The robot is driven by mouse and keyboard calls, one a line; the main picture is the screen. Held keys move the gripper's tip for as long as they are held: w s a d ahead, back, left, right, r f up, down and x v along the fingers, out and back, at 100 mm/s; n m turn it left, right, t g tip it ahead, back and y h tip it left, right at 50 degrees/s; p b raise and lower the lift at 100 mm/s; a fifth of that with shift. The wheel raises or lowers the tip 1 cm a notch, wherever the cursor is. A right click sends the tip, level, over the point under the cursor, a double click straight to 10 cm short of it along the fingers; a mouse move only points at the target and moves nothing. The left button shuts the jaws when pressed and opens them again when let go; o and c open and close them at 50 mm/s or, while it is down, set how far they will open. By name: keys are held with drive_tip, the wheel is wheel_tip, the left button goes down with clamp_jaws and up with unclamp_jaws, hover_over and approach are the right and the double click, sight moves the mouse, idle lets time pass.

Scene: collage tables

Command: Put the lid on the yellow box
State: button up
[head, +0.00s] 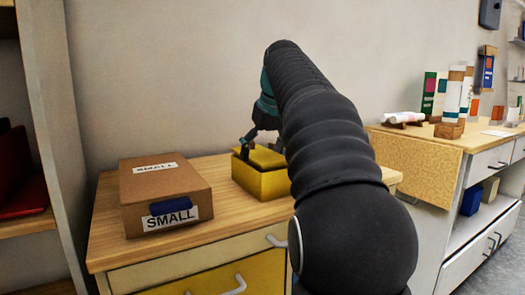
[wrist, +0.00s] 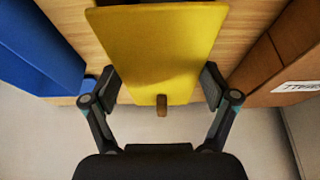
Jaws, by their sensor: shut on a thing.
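The yellow box (head: 262,184) stands on the wooden cabinet top, right of the cardboard box. My gripper (head: 262,143) is over it, partly hidden behind my dark arm. In the wrist view my gripper (wrist: 161,88) is shut on the yellow lid (wrist: 158,45), with one finger at each side edge. A small brown knob (wrist: 162,105) shows at the lid's near edge. In the head view the lid is at the top of the box; I cannot tell whether it is seated. The box's right part is hidden by my arm.
A cardboard box (head: 165,195) marked SMALL, with a blue item (head: 171,206) at its front, is close on the left. A wall stands behind. The cabinet top (head: 215,225) is clear in front.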

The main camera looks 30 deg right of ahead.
drive_tip(key=shift+f, duration=0.55)
idle(1.2)
drive_tip(key=o, duration=0.9)
drive_tip(key=shift+r, duration=0.15)
drive_tip(key=shift+r+p, duration=1.2)
drive_tip(key=shift+p, duration=0.15)
drive_tip(key=shift+r, duration=2.15)
